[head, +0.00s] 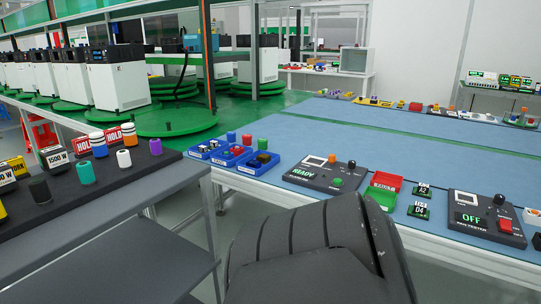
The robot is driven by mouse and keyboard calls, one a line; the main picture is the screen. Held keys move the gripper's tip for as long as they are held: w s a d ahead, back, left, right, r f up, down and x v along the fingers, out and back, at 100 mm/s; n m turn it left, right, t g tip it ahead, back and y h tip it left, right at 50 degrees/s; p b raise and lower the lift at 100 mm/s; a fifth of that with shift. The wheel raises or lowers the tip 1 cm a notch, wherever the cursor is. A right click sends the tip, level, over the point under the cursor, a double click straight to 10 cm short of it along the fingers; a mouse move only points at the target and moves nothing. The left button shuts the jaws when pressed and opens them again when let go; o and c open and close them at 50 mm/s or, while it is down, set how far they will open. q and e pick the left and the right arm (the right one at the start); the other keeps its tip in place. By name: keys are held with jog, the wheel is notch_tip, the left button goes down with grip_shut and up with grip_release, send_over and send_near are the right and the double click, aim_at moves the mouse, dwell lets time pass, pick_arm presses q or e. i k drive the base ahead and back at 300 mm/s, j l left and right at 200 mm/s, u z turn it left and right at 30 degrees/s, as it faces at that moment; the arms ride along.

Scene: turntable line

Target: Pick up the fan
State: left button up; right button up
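I cannot make out a fan for certain in the head view. A black tester box (487,218) with a green-lit "OFF" display stands on the blue bench mat at the right; its small label seems to read "FAN TESTER". Neither of my grippers shows. A dark, ribbed part of my own body fills the bottom middle and hides the floor and part of the bench's front edge.
The blue bench (340,127) carries blue bins (258,161), a "READY" box (326,173), a red bin (386,181) and a green bin (381,197). A dark side table (110,222) with small parts stands left. White machines on green turntables (176,120) stand behind.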

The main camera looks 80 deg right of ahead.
aim_at(229, 157)
jog(key=z, duration=1.85)
